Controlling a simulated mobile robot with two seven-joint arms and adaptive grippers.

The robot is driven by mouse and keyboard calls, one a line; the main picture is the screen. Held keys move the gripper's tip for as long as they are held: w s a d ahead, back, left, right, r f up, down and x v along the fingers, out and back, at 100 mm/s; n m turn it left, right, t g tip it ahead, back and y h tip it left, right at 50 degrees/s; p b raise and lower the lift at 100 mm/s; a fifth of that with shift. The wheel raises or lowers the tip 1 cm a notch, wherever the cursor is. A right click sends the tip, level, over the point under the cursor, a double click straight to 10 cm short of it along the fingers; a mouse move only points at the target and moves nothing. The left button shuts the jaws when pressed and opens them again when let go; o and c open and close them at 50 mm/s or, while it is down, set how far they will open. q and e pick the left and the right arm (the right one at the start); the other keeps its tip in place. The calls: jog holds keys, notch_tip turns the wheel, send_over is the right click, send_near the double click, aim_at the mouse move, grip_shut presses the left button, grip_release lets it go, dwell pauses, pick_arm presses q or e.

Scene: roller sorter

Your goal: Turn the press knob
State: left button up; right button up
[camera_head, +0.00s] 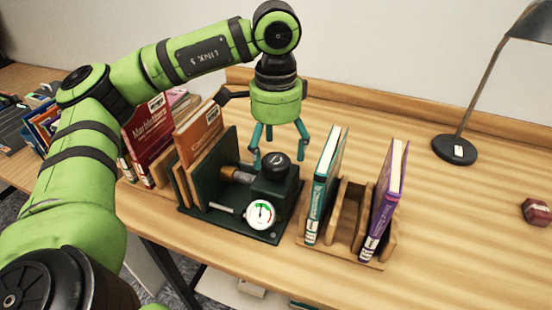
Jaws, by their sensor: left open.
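The press is a dark green device (268,186) on the wooden table. A black round knob (276,164) sits on top of its block. A white dial gauge (261,215) is on the front, and a brown-tipped cylinder (236,174) points at an upright green plate. My left gripper (280,150) hangs from above with its teal fingers pointing down and spread open. It is just above and behind the knob in the picture; I cannot tell whether any finger touches it. My right gripper is not in view.
An orange book (198,132) stands against the press's left side, with a red book (148,140) further left. A wooden rack (345,220) at right holds a teal book (323,190) and a purple book (386,195). A lamp (455,148) and red object (536,212) stand far right.

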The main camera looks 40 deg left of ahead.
aim_at(276, 160)
pick_arm(q)
notch_tip(276, 160, down, 2)
jog(key=shift+f, duration=0.6)
jog(key=c, duration=1.2)
jog(key=shift+o, duration=0.2)
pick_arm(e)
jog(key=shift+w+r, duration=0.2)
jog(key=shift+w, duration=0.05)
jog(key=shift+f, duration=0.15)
